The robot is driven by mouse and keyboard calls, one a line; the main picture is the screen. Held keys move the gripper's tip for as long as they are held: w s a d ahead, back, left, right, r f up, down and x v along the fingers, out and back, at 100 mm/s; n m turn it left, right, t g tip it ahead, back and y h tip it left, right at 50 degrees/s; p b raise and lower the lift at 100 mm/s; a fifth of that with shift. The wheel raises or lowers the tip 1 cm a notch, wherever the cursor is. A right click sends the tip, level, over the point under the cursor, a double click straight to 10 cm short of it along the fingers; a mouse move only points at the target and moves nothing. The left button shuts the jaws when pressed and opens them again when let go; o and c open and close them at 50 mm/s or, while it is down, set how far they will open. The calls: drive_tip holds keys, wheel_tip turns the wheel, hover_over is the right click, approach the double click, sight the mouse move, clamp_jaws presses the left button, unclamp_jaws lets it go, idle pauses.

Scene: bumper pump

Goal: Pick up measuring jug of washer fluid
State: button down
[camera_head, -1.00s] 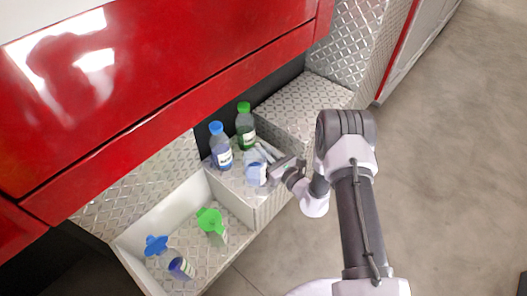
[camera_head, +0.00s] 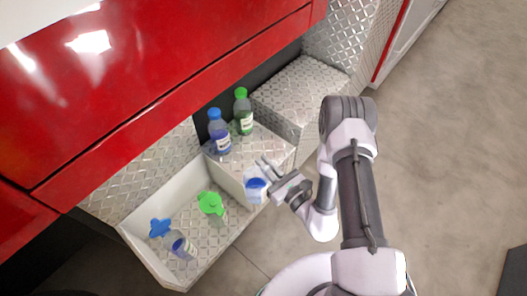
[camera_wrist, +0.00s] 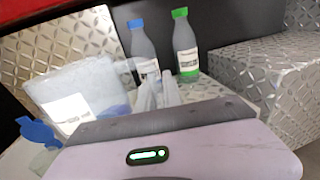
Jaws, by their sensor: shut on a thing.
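The measuring jug (camera_head: 256,188) is clear with blue washer fluid low inside. My gripper (camera_head: 268,170) is shut on it and holds it in front of the raised step's front edge. In the wrist view the jug (camera_wrist: 78,92) is large at the left, tilted in the picture, with a white label. The gripper's fingers (camera_wrist: 158,92) show just right of it; their exact contact with the jug is hard to make out.
A blue-capped bottle (camera_head: 219,133) and a green-capped bottle (camera_head: 243,112) stand on the step (camera_head: 262,143). The lower tray (camera_head: 150,211) holds a container with a blue top (camera_head: 160,228) and one with a green top (camera_head: 210,203). Open floor lies at right.

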drive_tip(key=shift+s+d+r, duration=0.1)
drive_tip(key=shift+s+d, duration=0.1)
drive_tip(key=shift+s, duration=1.05)
